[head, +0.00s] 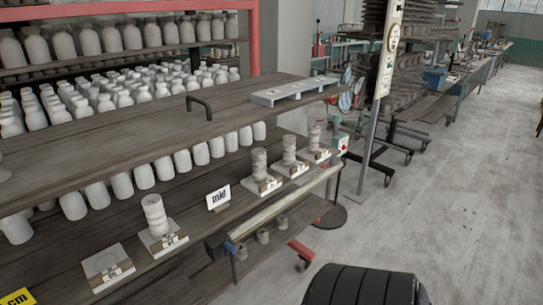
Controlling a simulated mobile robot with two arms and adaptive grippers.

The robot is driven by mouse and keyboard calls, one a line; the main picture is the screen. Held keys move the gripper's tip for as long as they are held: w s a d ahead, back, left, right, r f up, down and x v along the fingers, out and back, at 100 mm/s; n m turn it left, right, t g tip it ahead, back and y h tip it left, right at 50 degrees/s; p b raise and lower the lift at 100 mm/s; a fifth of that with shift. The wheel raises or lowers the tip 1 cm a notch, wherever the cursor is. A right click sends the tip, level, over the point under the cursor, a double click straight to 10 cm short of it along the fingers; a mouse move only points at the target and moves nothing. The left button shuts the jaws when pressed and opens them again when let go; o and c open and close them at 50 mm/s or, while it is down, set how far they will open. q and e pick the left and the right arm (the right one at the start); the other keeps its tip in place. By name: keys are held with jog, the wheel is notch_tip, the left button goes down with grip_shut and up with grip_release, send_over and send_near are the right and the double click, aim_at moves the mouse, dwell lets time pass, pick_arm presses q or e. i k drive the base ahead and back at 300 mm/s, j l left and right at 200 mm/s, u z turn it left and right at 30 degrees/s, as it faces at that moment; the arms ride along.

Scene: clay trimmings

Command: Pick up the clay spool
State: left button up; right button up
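Several ribbed grey clay pieces that look like spools stand upright on pale labelled pads along the lower shelf in the head view. One clay spool (155,217) stands alone at the left, near a "mid" sign (218,197). The others stand farther right: a tall clay piece (259,165), a second clay piece (289,150) and a third clay piece (314,137). I cannot tell which one the task means. An empty labelled pad (105,262) lies left of the lone spool. Neither of my grippers is in view.
A wooden shelf board (120,130) with a black handle overhangs the lower shelf. A long pale roller bar (285,205) runs along its front. Rows of pale vases (130,90) stand behind. A sign post (376,120) stands at the right. Open concrete floor (460,210) lies right.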

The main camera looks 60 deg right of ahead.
aim_at(242, 255)
jog(key=z, duration=1.75)
